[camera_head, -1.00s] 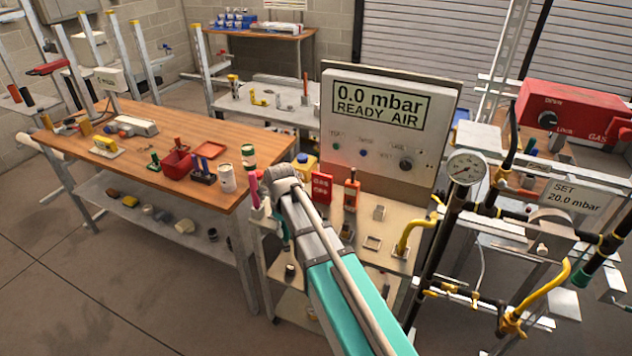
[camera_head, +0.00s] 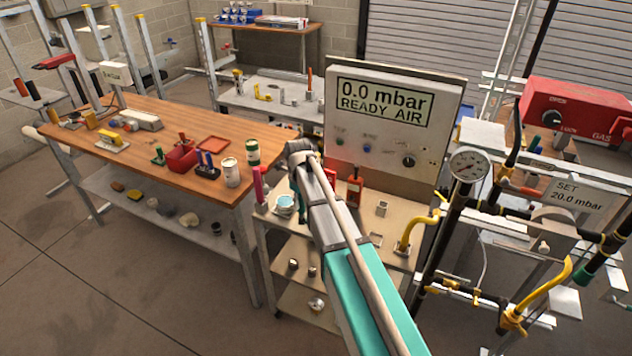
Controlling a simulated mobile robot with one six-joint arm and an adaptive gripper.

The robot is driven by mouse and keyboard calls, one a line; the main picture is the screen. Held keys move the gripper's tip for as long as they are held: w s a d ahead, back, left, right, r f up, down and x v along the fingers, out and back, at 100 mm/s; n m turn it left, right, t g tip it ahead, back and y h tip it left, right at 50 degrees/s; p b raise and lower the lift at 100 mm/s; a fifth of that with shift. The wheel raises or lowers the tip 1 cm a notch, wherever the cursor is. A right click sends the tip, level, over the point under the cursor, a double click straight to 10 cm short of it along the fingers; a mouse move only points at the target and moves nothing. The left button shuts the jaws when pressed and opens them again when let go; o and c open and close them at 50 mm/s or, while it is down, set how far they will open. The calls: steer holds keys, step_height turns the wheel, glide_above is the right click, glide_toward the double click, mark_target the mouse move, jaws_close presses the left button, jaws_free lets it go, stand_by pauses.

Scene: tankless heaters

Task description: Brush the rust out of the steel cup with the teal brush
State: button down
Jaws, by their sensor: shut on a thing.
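My arm reaches forward over the small cart, and its wrist bends down near the cart's left side. The jaws are hidden behind my own arm, so I cannot see what is between them. I cannot make out the teal brush. A whitish round dish or cup with pale teal in it (camera_head: 285,204) stands on the cart top, just left of my arm. I cannot tell whether it is the steel cup. Small metal cups (camera_head: 292,264) (camera_head: 317,303) stand on the cart's lower shelves.
A pink upright thing (camera_head: 258,186) stands at the cart's left corner. The wooden bench (camera_head: 215,132) on the left holds cans (camera_head: 231,172) and a red bin (camera_head: 181,157). The display panel (camera_head: 392,125) rises behind my arm. Yellow-fitted pipes (camera_head: 425,222) stand to the right.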

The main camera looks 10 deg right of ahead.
steer(key=w+d, duration=0.6)
steer(key=w, duration=0.1)
steer(key=shift+r+p, duration=0.3)
steer(key=shift+r, duration=0.05)
